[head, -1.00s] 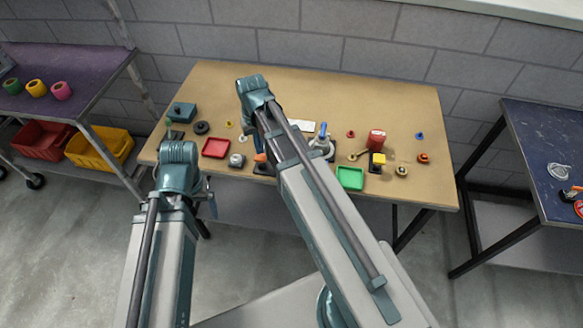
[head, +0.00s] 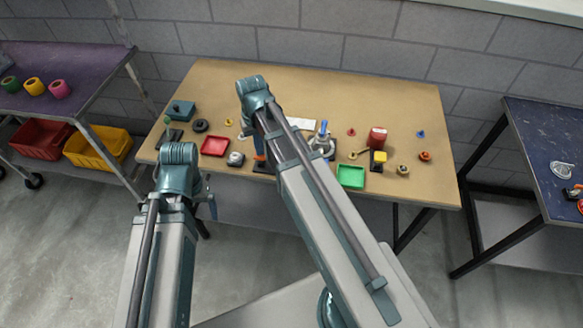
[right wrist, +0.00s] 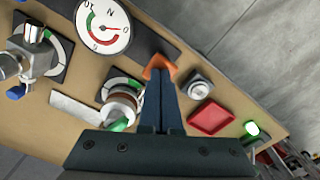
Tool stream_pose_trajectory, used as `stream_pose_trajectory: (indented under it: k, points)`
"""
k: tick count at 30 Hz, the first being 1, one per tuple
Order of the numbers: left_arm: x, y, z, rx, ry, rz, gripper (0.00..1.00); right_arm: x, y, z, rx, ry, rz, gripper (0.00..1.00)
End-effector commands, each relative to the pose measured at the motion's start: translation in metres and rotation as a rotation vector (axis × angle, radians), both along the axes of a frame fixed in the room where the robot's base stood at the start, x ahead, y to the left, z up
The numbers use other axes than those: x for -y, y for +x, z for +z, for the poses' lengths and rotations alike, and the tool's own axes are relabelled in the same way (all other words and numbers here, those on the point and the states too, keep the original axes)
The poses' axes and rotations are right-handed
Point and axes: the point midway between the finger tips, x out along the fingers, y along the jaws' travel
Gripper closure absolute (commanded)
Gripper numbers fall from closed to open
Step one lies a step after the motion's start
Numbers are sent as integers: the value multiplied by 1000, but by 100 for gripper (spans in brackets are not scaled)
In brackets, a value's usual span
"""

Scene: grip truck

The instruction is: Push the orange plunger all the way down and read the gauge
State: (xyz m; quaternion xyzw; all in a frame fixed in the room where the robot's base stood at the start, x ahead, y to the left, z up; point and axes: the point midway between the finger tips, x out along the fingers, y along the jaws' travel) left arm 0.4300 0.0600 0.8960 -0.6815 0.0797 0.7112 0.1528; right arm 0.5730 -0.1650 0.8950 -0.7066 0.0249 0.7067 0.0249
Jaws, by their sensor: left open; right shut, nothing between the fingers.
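The orange plunger (right wrist: 160,67) shows just beyond my right fingertips in the right wrist view; a small orange part (head: 260,158) shows beside my arm in the head view. My right gripper (right wrist: 163,75) is shut and empty, its tips at the plunger and seemingly touching it. The fingers hide part of the plunger, and I cannot tell how far down it is. The round white gauge (right wrist: 103,27) has green and red arcs and a red needle; in the head view my arm hides it. My left gripper (head: 211,205) is open, away from the table, mostly hidden by its arm.
A green tray (head: 351,176) and a red can (head: 377,137) stand on the right. The table's back (head: 350,95) is clear.

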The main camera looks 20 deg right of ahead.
Motion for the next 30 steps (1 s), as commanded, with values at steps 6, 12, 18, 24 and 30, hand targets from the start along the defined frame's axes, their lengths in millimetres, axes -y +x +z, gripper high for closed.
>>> stream_pose_trajectory:
  k: [6,12,18,24,30]
  points:
    - [0,0,-11,0,0,0,6,0,0,-11,0,0,0,100]
    - [0,0,-18,0,0,0,6,0,0,-18,0,0,0,100]
    - [0,0,-26,0,0,0,6,0,0,-26,0,0,0,100]
    - [0,0,-24,0,0,0,6,0,0,-24,-1,0,0,100]
    - [0,0,-24,0,0,0,6,0,0,-24,-1,0,0,100]
